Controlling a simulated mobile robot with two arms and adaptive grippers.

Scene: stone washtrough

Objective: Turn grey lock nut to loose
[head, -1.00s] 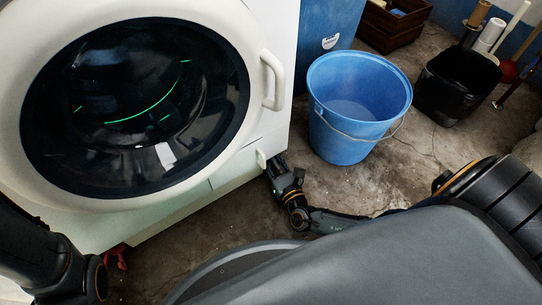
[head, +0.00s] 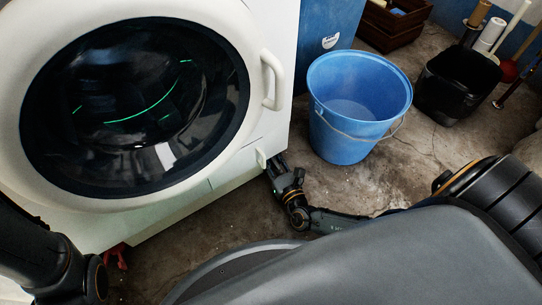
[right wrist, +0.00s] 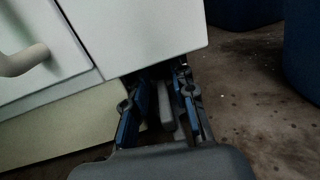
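The white washing machine (head: 226,180) fills the left of the head view, with its lower front corner just above my right gripper (head: 274,166). In the right wrist view my right gripper (right wrist: 163,100) reaches under the machine's lower edge, its blue-padded fingers apart. A small grey piece (right wrist: 167,114) shows between the fingers, closer to the right one. It may be the grey lock nut or part of the machine's foot; it is too dark to tell, and I cannot see contact. My left arm shows at the lower left of the head view; its gripper is out of frame.
A blue bucket (head: 350,135) stands on the stone floor right of the machine. A black bin (head: 455,88) and a wooden crate (head: 393,25) are farther back. A red object (head: 116,257) lies near the machine's left base.

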